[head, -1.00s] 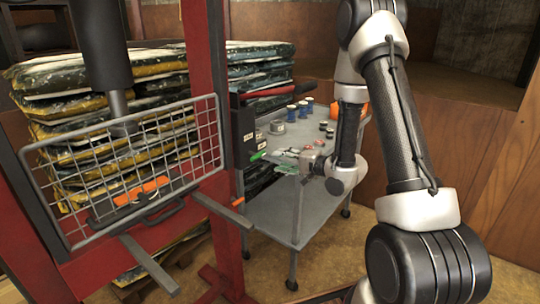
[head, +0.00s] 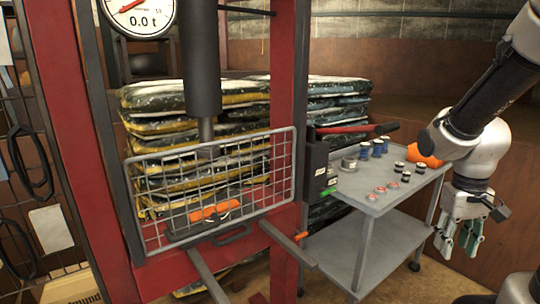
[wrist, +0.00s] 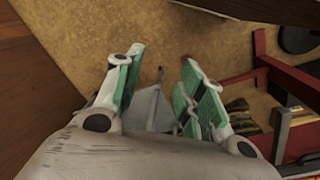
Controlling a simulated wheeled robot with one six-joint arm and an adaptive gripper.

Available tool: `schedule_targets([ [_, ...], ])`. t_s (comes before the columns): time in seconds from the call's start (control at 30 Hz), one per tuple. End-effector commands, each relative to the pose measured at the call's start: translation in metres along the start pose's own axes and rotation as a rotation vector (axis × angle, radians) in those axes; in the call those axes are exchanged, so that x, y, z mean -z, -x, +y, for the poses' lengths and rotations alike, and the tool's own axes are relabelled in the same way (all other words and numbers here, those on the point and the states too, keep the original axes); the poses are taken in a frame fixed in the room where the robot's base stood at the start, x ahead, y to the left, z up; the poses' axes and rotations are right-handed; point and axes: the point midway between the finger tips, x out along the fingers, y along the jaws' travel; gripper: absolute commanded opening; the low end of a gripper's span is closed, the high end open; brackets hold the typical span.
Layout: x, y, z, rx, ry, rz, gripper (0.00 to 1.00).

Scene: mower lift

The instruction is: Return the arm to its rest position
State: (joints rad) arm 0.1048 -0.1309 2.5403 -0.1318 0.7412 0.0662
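My gripper (head: 459,236) hangs at the right of the head view, beside the right end of the grey cart and pointing down. Its green-lined fingers are spread apart with nothing between them. The wrist view also shows the gripper (wrist: 162,78) open over the brown floor, with empty space between the fingertips. My arm comes in from the upper right of the head view and bends down at the wrist.
The grey cart (head: 372,256) carries blue cans (head: 377,148), small discs and an orange object (head: 425,155). The red press frame (head: 98,200) has a mesh guard (head: 215,185) and a gauge (head: 140,14) reading 0.0 t. Stacked bags (head: 150,122) stand behind.

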Motion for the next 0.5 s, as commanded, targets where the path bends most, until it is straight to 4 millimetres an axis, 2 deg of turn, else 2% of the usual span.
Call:
schedule_targets([
  [0.03, -0.015, 0.022, -0.005, 0.016, 0.013, 0.014, 0.39],
  [0.1, -0.036, 0.046, -0.013, 0.042, 0.027, 0.033, 0.39],
  [0.2, -0.054, 0.075, -0.024, 0.078, 0.023, 0.110, 0.39],
  [0.4, -0.062, 0.117, -0.030, 0.100, 0.038, 0.318, 0.39],
  [0.5, -0.065, 0.127, -0.031, 0.102, 0.046, 0.368, 0.39],
])
